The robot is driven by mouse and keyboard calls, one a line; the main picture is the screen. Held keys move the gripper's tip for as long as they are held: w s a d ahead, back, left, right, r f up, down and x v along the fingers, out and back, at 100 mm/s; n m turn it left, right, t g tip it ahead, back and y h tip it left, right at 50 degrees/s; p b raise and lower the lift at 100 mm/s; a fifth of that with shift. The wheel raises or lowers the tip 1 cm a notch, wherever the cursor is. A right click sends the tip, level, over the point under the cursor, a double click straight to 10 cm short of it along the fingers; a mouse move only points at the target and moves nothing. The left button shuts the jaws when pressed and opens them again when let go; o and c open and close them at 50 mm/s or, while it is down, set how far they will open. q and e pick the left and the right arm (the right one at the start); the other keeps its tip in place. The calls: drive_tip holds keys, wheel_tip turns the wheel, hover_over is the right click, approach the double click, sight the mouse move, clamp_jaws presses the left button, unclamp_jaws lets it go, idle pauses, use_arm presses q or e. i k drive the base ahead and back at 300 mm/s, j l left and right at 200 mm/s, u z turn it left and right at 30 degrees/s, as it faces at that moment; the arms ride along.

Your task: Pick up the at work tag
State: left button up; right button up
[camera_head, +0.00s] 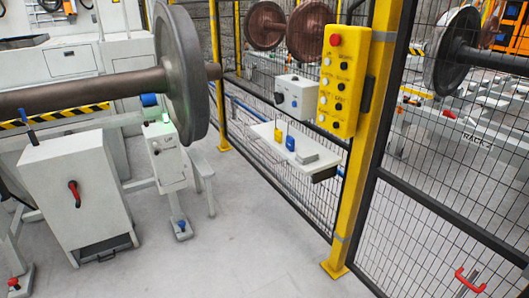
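A small white shelf (262,129) is fixed to the mesh fence near the middle of the head view. A small yellow tag-like piece (278,135) and a small blue one (290,143) stand on or hang just above it, each with a thin dark stem or cord on top. A grey block (307,157) lies to their right. Any lettering on the pieces is too small to read, so I cannot tell which is the at work tag. Neither of my grippers shows in the view.
A yellow post (370,130) carries a yellow button box (343,80) right of the shelf. A white control box (296,96) sits behind the shelf. A wheelset (185,75) and a grey cabinet (75,195) stand at the left. The floor (235,245) before the fence is clear.

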sight(279, 133)
drive_tip(key=i+j+z, duration=0.1)
drive_tip(key=i+j, duration=0.25)
drive_tip(key=i+j+z, duration=0.1)
drive_tip(key=i+j, duration=0.25)
drive_tip(key=j, duration=0.15)
